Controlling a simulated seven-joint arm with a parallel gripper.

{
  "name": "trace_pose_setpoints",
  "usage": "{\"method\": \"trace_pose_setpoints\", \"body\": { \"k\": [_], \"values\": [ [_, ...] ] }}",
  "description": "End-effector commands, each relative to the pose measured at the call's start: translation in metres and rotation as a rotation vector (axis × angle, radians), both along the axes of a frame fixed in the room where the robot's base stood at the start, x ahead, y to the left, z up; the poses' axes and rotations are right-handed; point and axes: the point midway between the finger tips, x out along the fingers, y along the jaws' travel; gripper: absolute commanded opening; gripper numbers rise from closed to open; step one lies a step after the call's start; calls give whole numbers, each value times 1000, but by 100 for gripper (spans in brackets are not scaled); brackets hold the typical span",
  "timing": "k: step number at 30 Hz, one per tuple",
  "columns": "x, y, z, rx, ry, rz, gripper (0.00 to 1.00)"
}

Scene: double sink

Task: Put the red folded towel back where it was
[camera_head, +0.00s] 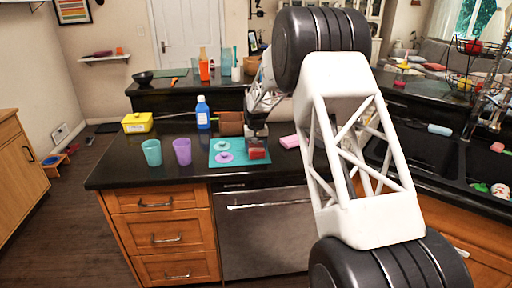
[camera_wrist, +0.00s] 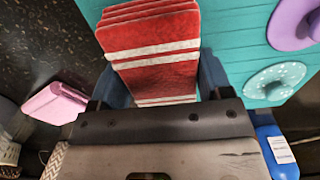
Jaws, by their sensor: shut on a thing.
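The red folded towel with white stripes (camera_wrist: 152,62) sits between the two fingers of my gripper (camera_wrist: 163,82) in the wrist view. In the head view the towel (camera_head: 258,154) shows below my gripper (camera_head: 257,142), at the right end of the teal mat (camera_head: 214,160) on the dark counter. My gripper is shut on the towel. The teal mat (camera_wrist: 225,60) lies beside and partly beneath the towel in the wrist view. Whether the towel touches the mat is unclear. The towel's near end is hidden by my gripper body.
Two round lids, purple (camera_head: 222,146) and teal-white (camera_head: 224,157), lie on the mat. A pink sponge (camera_head: 290,142) is right of the towel. A teal cup (camera_head: 152,153), a purple cup (camera_head: 182,152) and a blue bottle (camera_head: 203,112) stand left. The sink (camera_head: 482,165) is at right.

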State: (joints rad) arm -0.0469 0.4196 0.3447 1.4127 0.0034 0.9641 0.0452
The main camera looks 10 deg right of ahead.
Motion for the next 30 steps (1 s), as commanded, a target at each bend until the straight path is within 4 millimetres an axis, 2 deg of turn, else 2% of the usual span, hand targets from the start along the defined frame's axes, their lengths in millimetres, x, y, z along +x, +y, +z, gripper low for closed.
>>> {"method": "trace_pose_setpoints", "body": {
  "k": [3,4,9,22,30],
  "values": [
    [0,0,-3,0,0,0,53],
    [0,0,-3,0,0,0,75],
    [0,0,-3,0,0,0,97],
    [0,0,2,0,0,0,97],
    [0,0,29,0,-1,0,97]
  ]
}}
